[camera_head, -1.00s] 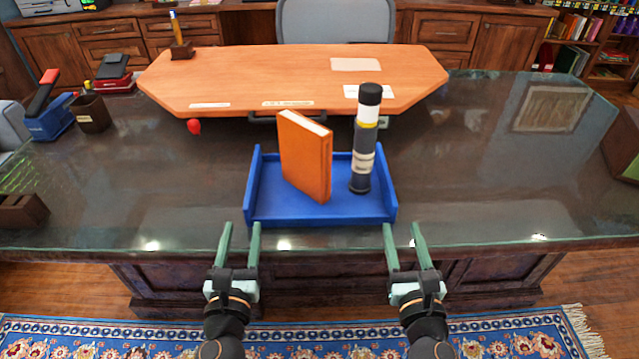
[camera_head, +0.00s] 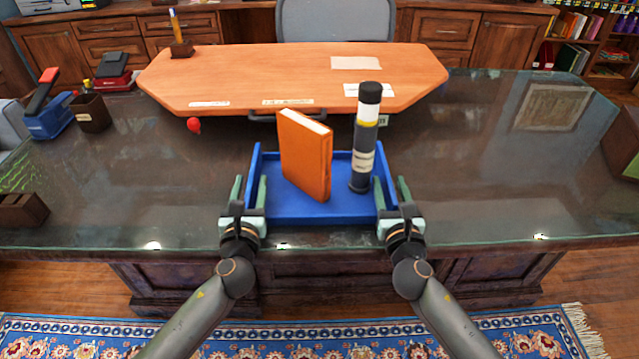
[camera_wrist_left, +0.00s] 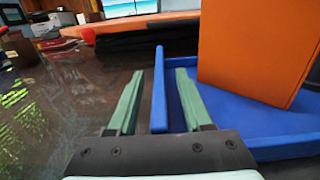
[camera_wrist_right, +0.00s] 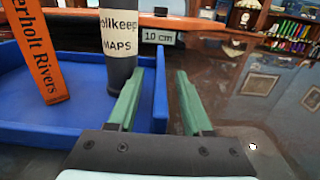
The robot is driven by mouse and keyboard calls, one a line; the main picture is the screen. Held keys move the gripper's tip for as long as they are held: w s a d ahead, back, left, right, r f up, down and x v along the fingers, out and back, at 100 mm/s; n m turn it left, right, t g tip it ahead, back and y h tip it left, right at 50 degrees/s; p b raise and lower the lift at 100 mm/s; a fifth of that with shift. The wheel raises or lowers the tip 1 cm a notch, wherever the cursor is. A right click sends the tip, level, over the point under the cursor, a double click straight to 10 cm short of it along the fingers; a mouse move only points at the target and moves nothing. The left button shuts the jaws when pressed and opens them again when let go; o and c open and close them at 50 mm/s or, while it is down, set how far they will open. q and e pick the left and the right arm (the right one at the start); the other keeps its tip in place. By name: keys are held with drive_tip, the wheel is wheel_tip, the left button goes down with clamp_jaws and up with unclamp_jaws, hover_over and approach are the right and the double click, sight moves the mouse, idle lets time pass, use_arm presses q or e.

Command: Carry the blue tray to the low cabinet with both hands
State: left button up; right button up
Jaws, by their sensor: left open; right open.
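The blue tray (camera_head: 312,207) lies on the dark desk near its front edge. An orange book (camera_head: 305,155) stands upright in it, and a dark tube with a white and yellow band (camera_head: 364,140) stands to the book's right. My left gripper (camera_head: 249,192) is open around the tray's left wall; the left wrist view shows that wall (camera_wrist_left: 172,95) between the fingers. My right gripper (camera_head: 391,192) is open around the right wall, which shows between the fingers in the right wrist view (camera_wrist_right: 160,98). The low cabinet cannot be told apart for certain from the wood cabinets in view.
Wood cabinets (camera_head: 440,38) line the back.

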use_arm(q)
drive_tip(key=shift+c, duration=0.2)
use_arm(e)
drive_tip(key=shift+c, duration=0.2)
use_arm(q)
clamp_jaws()
use_arm(e)
clamp_jaws()
idle(0.7)
use_arm(q)
drive_tip(key=shift+r, duration=0.2)
use_arm(e)
drive_tip(key=shift+r, duration=0.25)
